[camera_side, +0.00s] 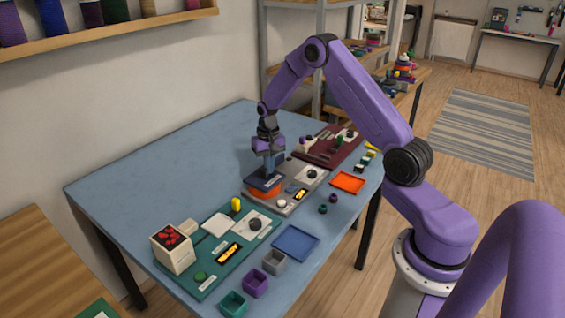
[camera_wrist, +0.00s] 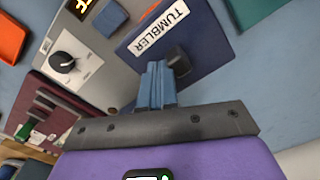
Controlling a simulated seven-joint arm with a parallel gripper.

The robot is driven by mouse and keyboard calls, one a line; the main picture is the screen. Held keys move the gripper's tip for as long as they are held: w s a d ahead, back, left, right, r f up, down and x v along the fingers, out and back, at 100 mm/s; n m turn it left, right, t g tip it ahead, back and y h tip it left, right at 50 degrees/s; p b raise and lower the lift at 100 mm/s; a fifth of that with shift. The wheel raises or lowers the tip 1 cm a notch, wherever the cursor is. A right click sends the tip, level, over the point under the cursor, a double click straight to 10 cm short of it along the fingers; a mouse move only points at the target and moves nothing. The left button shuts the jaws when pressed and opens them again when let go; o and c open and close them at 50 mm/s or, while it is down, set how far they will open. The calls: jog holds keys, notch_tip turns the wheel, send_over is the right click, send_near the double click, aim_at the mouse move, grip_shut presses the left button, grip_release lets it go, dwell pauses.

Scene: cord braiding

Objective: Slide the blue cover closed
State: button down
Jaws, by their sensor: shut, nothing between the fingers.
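The dark blue cover (camera_wrist: 207,38) carries a white "TUMBLER" label and a dark knob (camera_wrist: 179,63). In the side view the cover (camera_side: 262,182) sits on the grey panel, above an orange-red round part (camera_side: 262,193) that shows below its near edge. My gripper (camera_wrist: 157,68) has its blue fingers together with nothing between them. Its tips are right beside the knob in the wrist view; I cannot tell if they touch it. In the side view my gripper (camera_side: 271,172) points down over the cover and hides part of it.
The grey panel (camera_side: 288,207) also holds a dial (camera_side: 312,174) and a lit display (camera_side: 300,194). A green panel (camera_side: 215,262) lies nearer the camera, a maroon panel (camera_side: 325,155) beyond. An orange tray (camera_side: 347,183) and blue tray (camera_side: 296,243) lie at right. The table's left side is clear.

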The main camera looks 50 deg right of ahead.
jog(key=shift+d, duration=0.2)
dwell(0.3)
jog(key=shift+d, duration=0.45)
notch_tip(320, 180, up, 11)
dwell(0.7)
jog(key=s+a+r+n, duration=0.35)
jog(key=s+a, duration=0.35)
jog(key=a, duration=0.3)
jog(key=s+a+r+n, duration=0.3)
jog(key=s+a+n, duration=0.25)
jog(key=a, duration=0.45)
jog(key=s+a+n, duration=0.1)
jog(key=s+n, duration=0.8)
jog(key=s, duration=1.5)
jog(key=shift+a+n, duration=0.3)
jog(key=shift+a, duration=0.05)
